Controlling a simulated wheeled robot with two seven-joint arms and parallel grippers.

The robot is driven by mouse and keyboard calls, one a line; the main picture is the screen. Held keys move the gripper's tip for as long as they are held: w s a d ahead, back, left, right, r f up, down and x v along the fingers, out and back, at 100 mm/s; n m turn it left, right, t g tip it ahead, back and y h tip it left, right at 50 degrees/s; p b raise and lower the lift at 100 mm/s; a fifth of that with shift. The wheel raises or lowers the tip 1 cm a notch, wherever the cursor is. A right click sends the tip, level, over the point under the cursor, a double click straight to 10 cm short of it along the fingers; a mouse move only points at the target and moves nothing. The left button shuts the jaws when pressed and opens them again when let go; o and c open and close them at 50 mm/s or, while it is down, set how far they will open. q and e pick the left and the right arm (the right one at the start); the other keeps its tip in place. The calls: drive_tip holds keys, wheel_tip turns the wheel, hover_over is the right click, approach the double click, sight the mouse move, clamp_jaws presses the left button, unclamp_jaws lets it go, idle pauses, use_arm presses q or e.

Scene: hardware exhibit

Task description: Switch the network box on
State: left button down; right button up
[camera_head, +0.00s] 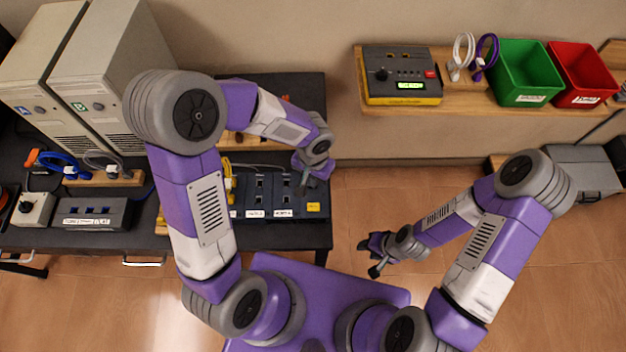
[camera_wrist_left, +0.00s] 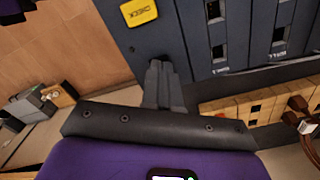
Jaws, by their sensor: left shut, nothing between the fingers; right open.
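The network box (camera_head: 270,200) is a dark box with several slots and a yellow label, on the dark table at the middle left. In the left wrist view the box (camera_wrist_left: 195,30) fills the top, with its yellow label (camera_wrist_left: 139,12) at the upper left. My left gripper (camera_head: 307,183) is over the right part of the box. In the wrist view its fingers (camera_wrist_left: 160,68) are shut and empty, pointing at the box face near the label. I cannot tell whether they touch it. No switch is clearly visible. My right gripper (camera_head: 375,257) is open and empty above the floor.
Two grey cabinets (camera_head: 60,60) stand on the left with cables and a small grey box (camera_head: 92,213) in front. A wooden shelf (camera_head: 385,105) holds a tester (camera_head: 400,75), a green bin (camera_head: 525,72) and a red bin (camera_head: 583,75). A wooden port strip (camera_wrist_left: 245,105) lies beside the box.

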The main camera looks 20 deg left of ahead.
use_arm(q)
drive_tip(key=shift+f+b, duration=0.45)
drive_tip(key=shift+f, duration=0.05)
drive_tip(key=shift+r, duration=0.15)
drive_tip(key=shift+r+p, duration=2.65)
drive_tip(key=shift+r, duration=0.8)
drive_tip(key=shift+f, duration=0.1)
